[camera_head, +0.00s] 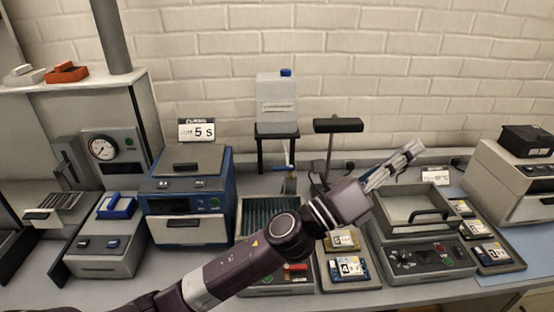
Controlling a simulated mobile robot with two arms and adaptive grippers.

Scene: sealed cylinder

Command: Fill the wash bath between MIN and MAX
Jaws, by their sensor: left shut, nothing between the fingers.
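The wash bath seems to be the open basin with a dark teal ribbed inside (252,204), at the centre of the bench. My left arm crosses in front of it and hides part of it. I cannot make out MIN or MAX marks or a water level. A white tank with a blue cap (275,103) stands on a black stand behind the basin. A small tap with a blue handle (282,168) is below the tank, above the basin's back. My left gripper (414,150) is shut and empty, pointing up and right, clear of the tap. My right gripper is not in view.
A blue curing machine (187,222) stands left of the basin. A grey unit with an open tray (398,206) and control panel is to the right. Cards with small parts (349,270) lie in front. A black-headed lamp post (338,126) stands behind my gripper.

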